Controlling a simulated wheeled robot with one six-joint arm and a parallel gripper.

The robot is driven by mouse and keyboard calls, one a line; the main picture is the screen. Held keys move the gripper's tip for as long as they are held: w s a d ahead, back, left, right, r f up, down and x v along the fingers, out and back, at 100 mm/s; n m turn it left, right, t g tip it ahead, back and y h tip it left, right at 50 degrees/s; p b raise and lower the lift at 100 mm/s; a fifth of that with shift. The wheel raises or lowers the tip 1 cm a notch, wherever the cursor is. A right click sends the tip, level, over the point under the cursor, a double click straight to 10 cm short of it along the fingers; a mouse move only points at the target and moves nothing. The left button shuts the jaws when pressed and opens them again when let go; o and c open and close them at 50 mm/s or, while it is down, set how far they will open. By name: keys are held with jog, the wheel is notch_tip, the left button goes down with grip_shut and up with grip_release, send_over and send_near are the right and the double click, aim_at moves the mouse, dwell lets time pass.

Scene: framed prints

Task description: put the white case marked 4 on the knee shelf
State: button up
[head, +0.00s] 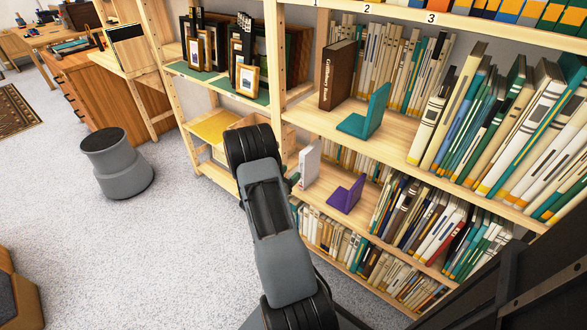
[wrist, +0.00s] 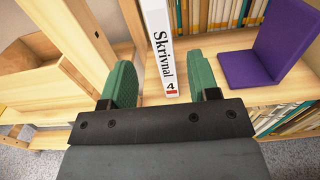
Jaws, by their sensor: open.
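The white case marked 4 (wrist: 160,45) stands upright on a wooden shelf (wrist: 145,98), with its spine lettered Skrivnal facing me. It also shows in the head view (head: 309,165), left of a purple bookend (head: 345,195). My gripper (wrist: 160,62) is open, with one green finger to each side of the case in the wrist view and a gap on both sides. I cannot tell how deep the fingers reach around it. In the head view my arm hides most of the gripper.
A brown book (head: 337,75) and a teal bookend (head: 365,115) stand on the shelf above. Rows of books fill the right side and the lower shelf. A wooden upright (wrist: 75,35) and a wooden box (wrist: 40,75) are close on the left. A grey stool (head: 117,165) stands on the carpet.

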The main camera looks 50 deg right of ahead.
jog(key=s+a+r+m+g+y, duration=0.45)
jog(key=a+r+m+y, duration=0.25)
jog(key=a+r+m, duration=0.55)
jog(key=s+a+r+m+t+y, duration=0.1)
jog(key=a+y, duration=0.4)
jog(key=a, duration=0.7)
jog(key=s+a+r+m+t+y, duration=0.1)
jog(key=s+a+m+t+y, duration=0.2)
jog(key=a, duration=1)
jog(key=m+t+y, duration=0.1)
jog(key=t+y, duration=0.2)
jog(key=shift+a+r, duration=0.25)
jog(key=shift+r, duration=0.15)
jog(key=shift+r+m, duration=0.1)
jog(key=shift+m, duration=0.15)
